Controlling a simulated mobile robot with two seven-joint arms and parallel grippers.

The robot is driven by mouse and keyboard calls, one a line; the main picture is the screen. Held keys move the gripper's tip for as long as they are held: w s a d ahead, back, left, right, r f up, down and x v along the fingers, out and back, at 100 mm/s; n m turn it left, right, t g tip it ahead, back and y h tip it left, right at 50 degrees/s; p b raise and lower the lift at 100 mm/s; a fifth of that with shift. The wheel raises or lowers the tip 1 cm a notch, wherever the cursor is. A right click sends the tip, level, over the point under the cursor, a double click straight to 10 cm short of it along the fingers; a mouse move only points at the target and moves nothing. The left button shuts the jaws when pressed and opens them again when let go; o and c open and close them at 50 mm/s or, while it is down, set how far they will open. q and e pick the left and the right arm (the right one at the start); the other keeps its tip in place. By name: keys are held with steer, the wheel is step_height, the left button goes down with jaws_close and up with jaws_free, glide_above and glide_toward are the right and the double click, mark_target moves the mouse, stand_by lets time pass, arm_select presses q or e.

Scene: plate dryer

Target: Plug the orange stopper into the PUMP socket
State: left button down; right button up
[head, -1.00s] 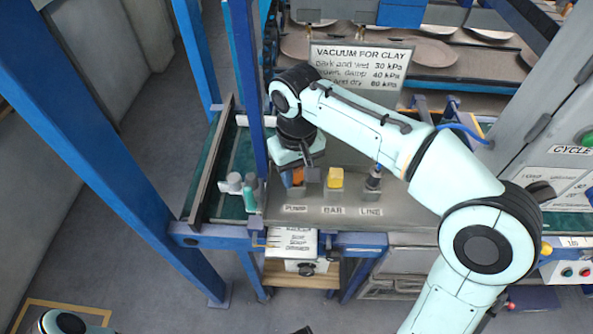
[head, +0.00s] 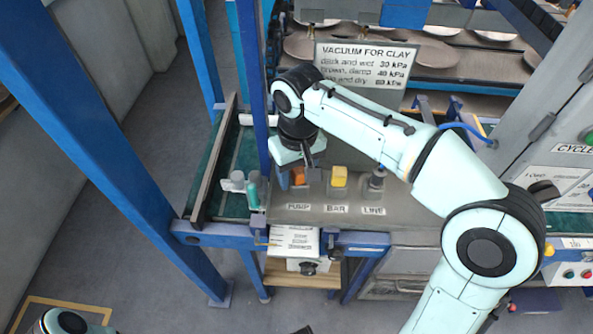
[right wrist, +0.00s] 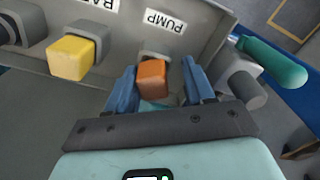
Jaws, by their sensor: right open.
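The orange stopper (head: 298,176) stands at the PUMP position, above the PUMP label (head: 298,207) on the grey panel (head: 400,213). It also shows in the right wrist view (right wrist: 152,78), close in front of the PUMP label (right wrist: 164,21). How deep it sits in the socket is hidden. My right gripper (right wrist: 155,80) is open, with one blue finger on each side of the stopper and a gap visible at each side. In the head view the right gripper (head: 300,178) is at the stopper, partly covered by my arm. My left gripper cannot be made out.
A yellow stopper (head: 339,176) stands at BAR, right beside the orange one; a dark fitting (head: 376,182) stands at LINE. A green-handled part (head: 252,192) is close on the left. A blue post (head: 251,80) rises left of my right wrist. A sign (head: 362,75) stands behind.

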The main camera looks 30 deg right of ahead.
steer(key=shift+s+d+f, duration=0.15)
steer(key=shift+d+f, duration=0.25)
steer(key=shift+f, duration=0.25)
steer(key=shift+r, duration=0.25)
arm_select(q)
steer(key=r+p, duration=0.1)
steer(key=w+r+p, duration=0.1)
steer(key=r, duration=0.1)
steer(key=w+r+p, duration=0.1)
steer(key=p, duration=0.1)
steer(key=shift+w+d+r, duration=0.15)
steer(key=shift+w+r, duration=0.1)
arm_select(e)
step_height(320, 180, up, 14)
steer(key=shift+a, duration=0.3)
